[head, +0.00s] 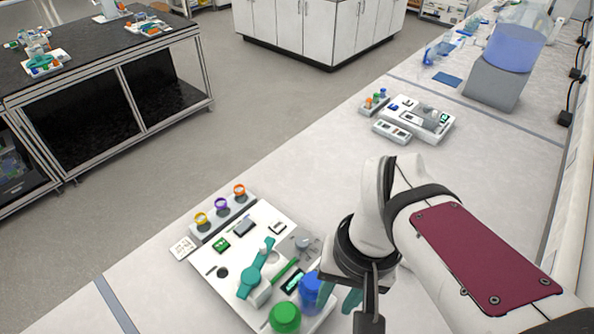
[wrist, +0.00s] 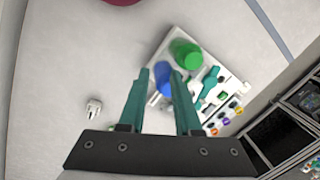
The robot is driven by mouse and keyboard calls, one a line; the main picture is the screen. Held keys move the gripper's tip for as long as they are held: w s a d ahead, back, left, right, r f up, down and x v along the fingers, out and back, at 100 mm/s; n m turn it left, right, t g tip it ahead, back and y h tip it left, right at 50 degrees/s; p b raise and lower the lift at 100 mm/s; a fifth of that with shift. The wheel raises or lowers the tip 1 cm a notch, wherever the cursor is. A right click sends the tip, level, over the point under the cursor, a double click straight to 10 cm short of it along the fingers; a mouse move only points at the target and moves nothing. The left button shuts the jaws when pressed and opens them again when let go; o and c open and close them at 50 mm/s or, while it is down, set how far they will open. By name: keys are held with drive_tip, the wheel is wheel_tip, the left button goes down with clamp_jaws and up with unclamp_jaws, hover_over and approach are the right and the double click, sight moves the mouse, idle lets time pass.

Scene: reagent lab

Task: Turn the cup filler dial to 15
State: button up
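The white device board (head: 208,281) lies on the bench at the bottom of the head view, and it also shows in the wrist view (wrist: 222,72). A blue cylinder (head: 309,287) and a green cylinder (head: 284,318) stand at its near right end. They also show as blue (wrist: 162,82) and green (wrist: 187,54) in the wrist view. A small dark round part (head: 222,272) sits on the board's left side. I cannot tell which part is the cup filler dial, nor read any number. My gripper (head: 338,300) is open, its teal fingers apart (wrist: 160,76) and apparently above the blue cylinder.
A rack with yellow, purple and orange rings (head: 221,219) borders the board's far left side. A second device board (head: 418,118) and a blue-filled tank (head: 512,50) stand farther along the bench. A small white plug-like piece (wrist: 94,107) lies alone. The bench between the boards is clear.

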sight(302, 241)
drive_tip(key=o, duration=0.5)
drive_tip(key=w+n, duration=0.2)
drive_tip(key=w, duration=0.2)
drive_tip(key=w+a+n, duration=0.1)
drive_tip(key=w+n, duration=0.1)
drive_tip(key=w, duration=0.3)
drive_tip(key=w+f+n, duration=0.1)
drive_tip(key=w, duration=0.3)
drive_tip(key=shift+w+a+n+h, duration=0.15)
drive_tip(key=shift+w+n+h, duration=0.25)
drive_tip(key=shift+o, duration=0.3)
drive_tip(key=w+a+f+n, duration=0.1)
drive_tip(key=w+f+n, duration=0.3)
drive_tip(key=w, duration=0.4)
drive_tip(key=shift+w+a+h, duration=0.25)
drive_tip(key=shift+a+h, duration=0.05)
drive_tip(key=shift+a, duration=0.1)
wheel_tip(302, 241, down, 14)
drive_tip(key=shift+f, duration=0.7)
clamp_jaws()
